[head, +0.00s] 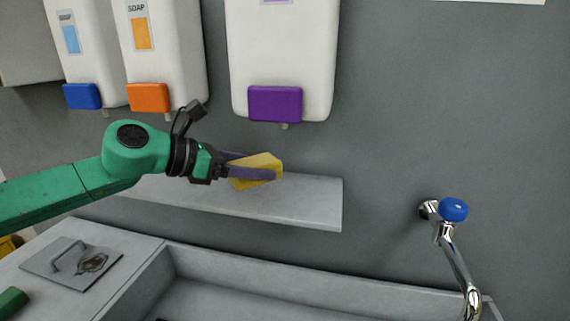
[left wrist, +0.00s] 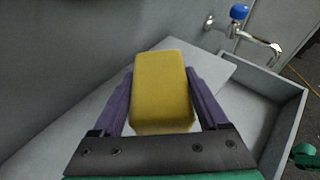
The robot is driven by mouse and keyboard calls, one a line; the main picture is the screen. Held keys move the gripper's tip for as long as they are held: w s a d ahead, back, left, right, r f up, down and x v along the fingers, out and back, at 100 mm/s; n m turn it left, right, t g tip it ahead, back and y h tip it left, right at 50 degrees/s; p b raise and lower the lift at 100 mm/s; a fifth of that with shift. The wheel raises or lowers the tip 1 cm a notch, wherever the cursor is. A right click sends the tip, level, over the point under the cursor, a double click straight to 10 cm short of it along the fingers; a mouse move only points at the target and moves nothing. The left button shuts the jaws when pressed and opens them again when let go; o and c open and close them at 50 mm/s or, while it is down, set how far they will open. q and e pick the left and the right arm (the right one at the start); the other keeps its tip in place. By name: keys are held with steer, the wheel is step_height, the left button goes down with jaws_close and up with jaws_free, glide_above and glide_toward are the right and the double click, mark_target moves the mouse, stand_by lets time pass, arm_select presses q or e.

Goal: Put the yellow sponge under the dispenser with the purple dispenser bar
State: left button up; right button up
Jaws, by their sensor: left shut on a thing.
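The yellow sponge (head: 262,166) is held in my left gripper (head: 255,168), above the grey shelf and a little below the purple-bar dispenser. In the left wrist view the sponge (left wrist: 162,88) sits between the two purple fingers of the gripper (left wrist: 163,98), with the shelf behind it. The white dispenser (head: 285,50) with the purple dispenser bar (head: 275,104) is on the wall, its small nozzle just under the bar. I cannot tell whether the sponge touches the shelf. My right gripper does not show in the head view.
Dispensers with an orange bar (head: 149,98) and a blue bar (head: 82,96) hang to the left. The grey shelf (head: 310,200) runs below them. A sink (head: 280,275) lies in front, with a blue-handled tap (head: 453,209) at right. A metal plate with a handle (head: 72,262) lies on the counter.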

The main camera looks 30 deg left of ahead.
mark_target(285, 188)
arm_select(q)
steer(key=p+x, duration=0.1)
steer(key=x, duration=0.3)
steer(key=shift+w+f+p, duration=0.1)
steer(key=shift+w+p, duration=0.2)
steer(key=shift+p, duration=0.05)
steer(key=shift+a+p+x, duration=0.25)
steer(key=shift+p+x, duration=0.6)
steer(key=shift+x, duration=0.35)
steer(key=shift+w+d+f+p, duration=0.45)
steer(key=shift+f+p, duration=0.25)
steer(key=shift+p, duration=0.35)
steer(key=shift+w+f, duration=0.1)
steer(key=shift+f, duration=0.1)
steer(key=shift+w+f, duration=0.1)
steer(key=shift+f, duration=0.1)
steer(key=shift+f+b, duration=0.2)
steer(key=shift+b, duration=0.2)
steer(key=o, duration=1.4)
steer(key=shift+r, duration=0.15)
steer(key=shift+c, duration=0.2)
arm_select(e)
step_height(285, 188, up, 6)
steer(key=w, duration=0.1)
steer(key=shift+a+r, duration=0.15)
arm_select(q)
steer(key=shift+r, duration=0.1)
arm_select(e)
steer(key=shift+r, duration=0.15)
